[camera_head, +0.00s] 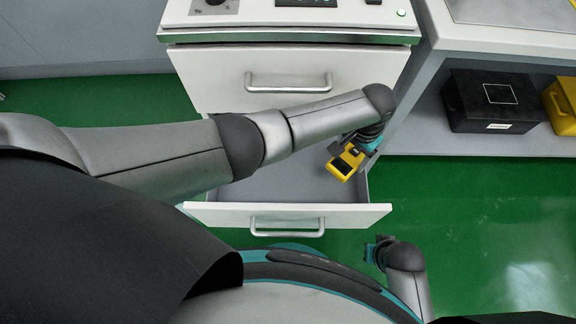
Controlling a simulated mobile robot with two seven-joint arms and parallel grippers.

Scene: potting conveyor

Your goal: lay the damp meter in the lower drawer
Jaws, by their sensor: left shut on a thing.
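The damp meter (345,164) is a yellow handheld device with a dark display. My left gripper (360,149) is shut on it and holds it over the right part of the open lower drawer (265,188). The drawer is pulled out towards me, with a white front and a grey inside. The part of it that I see looks empty; my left arm crosses over it and hides its back. My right gripper (378,253) is low, just outside the drawer front at the right; its fingers are too unclear to tell open from shut.
The upper drawer (205,80) of the white cabinet is closed. At the right, a shelf under a counter holds a black box (492,102) and a yellow case (564,105). The green floor (480,215) at the right is clear.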

